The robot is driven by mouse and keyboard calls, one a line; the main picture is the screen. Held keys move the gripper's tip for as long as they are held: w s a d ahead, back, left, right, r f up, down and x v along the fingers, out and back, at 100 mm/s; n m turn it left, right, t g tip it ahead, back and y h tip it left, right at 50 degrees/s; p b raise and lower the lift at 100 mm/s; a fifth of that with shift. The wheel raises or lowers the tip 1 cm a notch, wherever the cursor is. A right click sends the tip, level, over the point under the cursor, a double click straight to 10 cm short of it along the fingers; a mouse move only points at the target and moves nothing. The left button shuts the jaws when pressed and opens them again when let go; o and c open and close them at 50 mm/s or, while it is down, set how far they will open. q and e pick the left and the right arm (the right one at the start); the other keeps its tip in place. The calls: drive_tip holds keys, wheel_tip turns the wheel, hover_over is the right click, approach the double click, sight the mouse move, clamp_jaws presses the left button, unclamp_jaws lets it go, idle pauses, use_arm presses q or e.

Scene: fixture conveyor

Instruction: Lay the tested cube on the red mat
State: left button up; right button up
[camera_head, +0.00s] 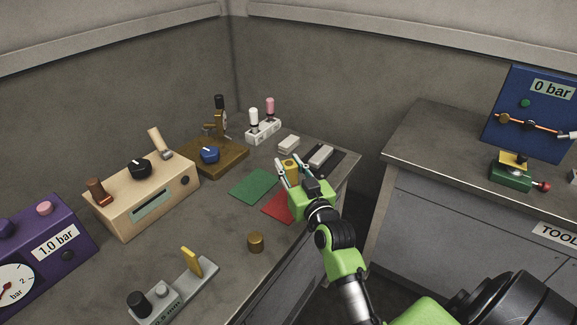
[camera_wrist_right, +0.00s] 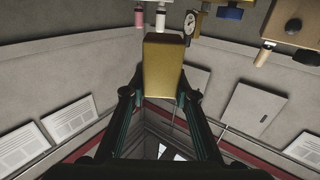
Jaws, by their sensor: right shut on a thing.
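My right gripper (camera_head: 290,172) reaches over the bench at its right part. It is shut on a brass-yellow cube (camera_head: 291,166), which shows between the fingers. In the right wrist view the cube (camera_wrist_right: 163,66) sits between the two fingertips (camera_wrist_right: 160,92) and looks like a tall block. The red mat (camera_head: 274,207) lies flat on the bench, just below and left of the gripper in the head view. The gripper and wrist hide its right part. The cube appears raised over the mat's far side, but its exact height is unclear. My left gripper is not in view.
A green mat (camera_head: 253,186) lies left of the red one. Light blocks (camera_head: 289,144) and a dark pad (camera_head: 331,163) lie behind the gripper.

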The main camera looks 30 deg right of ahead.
sight(292, 184)
drive_tip(key=shift+w+d+f, duration=0.1)
drive_tip(key=shift+d, duration=0.05)
drive_tip(key=shift+r+p, duration=0.2)
drive_tip(key=shift+p, duration=0.2)
wheel_tip(292, 184, down, 5)
drive_tip(key=b, duration=0.3)
drive_tip(key=shift+f, duration=0.1)
drive_tip(key=shift+f+b, duration=0.7)
drive_tip(key=shift+f, duration=0.25)
drive_tip(key=shift+f+b, duration=0.35)
drive_tip(key=shift+f, duration=0.25)
drive_tip(key=o, duration=1.2)
drive_tip(key=v, duration=1.2)
